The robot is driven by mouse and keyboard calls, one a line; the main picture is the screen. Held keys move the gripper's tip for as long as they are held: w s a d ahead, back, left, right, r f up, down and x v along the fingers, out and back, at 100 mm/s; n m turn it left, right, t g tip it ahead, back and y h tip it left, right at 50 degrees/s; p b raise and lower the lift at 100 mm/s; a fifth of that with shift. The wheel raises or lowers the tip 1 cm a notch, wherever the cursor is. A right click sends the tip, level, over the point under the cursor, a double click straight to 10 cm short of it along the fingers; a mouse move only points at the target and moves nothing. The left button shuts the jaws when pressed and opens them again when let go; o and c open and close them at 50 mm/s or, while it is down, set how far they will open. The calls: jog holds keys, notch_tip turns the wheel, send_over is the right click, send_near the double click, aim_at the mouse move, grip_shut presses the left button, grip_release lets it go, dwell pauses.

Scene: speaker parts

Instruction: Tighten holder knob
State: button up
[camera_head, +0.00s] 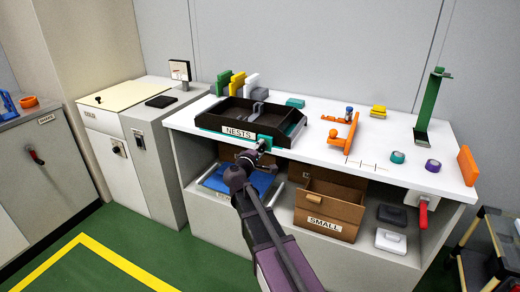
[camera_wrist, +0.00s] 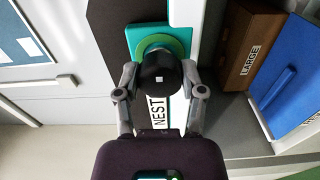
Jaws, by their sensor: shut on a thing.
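The holder is a teal block (camera_wrist: 141,33) with a green ring (camera_wrist: 176,47), and a round black knob (camera_wrist: 158,82) with a small white square mark stands in front of it. My gripper (camera_wrist: 160,76) has one finger on each side of the knob and is shut on it. In the head view, my gripper (camera_head: 262,143) reaches the teal holder (camera_head: 276,139) at the front edge of the white table, by the NESTS label. The knob itself is hard to make out there, largely covered by my gripper.
The black NESTS tray (camera_head: 287,121) sits right behind the holder on the white table (camera_head: 400,156). An orange bracket (camera_head: 344,134) lies to the right. Below are a brown SMALL box (camera_head: 331,205) and a blue bin (camera_head: 226,181). A green stand (camera_head: 430,105) rises at the right.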

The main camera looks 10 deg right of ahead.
jog(key=o, duration=1.1)
jog(key=shift+o, duration=0.2)
jog(key=shift+s+a, duration=0.1)
jog(key=v, duration=1.1)
jog(key=shift+s+a, duration=0.2)
jog(key=shift+s, duration=0.1)
